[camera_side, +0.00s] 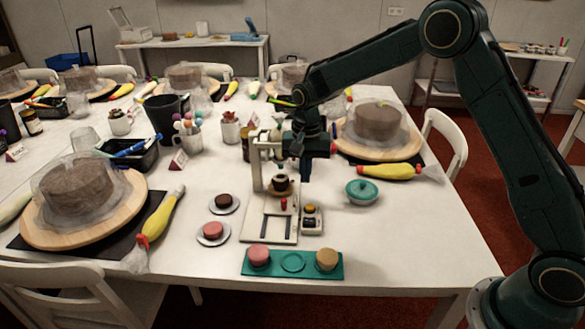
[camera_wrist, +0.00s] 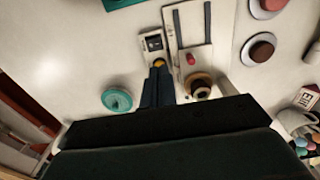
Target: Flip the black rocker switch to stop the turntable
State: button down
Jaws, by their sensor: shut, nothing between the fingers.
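A small pale control box (camera_side: 312,228) stands on the white table beside the right edge of a cream stand (camera_side: 262,228). It carries a yellow-orange button (camera_side: 310,209) and a dark part (camera_side: 311,221) that looks like the black rocker switch; its position is too small to tell. The box also shows in the wrist view (camera_wrist: 145,33), with the dark part (camera_wrist: 153,43) beyond the yellow button (camera_wrist: 158,63). My gripper (camera_side: 305,178) is shut and empty, pointing down above and behind the box. In the wrist view its fingertips (camera_wrist: 158,72) reach close to the button; contact cannot be told.
The stand's upright, a dark round piece (camera_side: 281,184) and a red knob (camera_side: 283,203) are just left of my gripper. A teal lidded pot (camera_side: 362,192) is right. A teal tray (camera_side: 293,264) with small cakes lies in front. Two small plates (camera_side: 223,205) (camera_side: 213,234) sit left.

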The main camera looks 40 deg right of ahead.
aim_at(304, 222)
jog(key=shift+f, duration=0.1)
dwell(0.3)
notch_tip(304, 222, down, 14)
jog(key=shift+r, duration=0.1)
dwell(0.6)
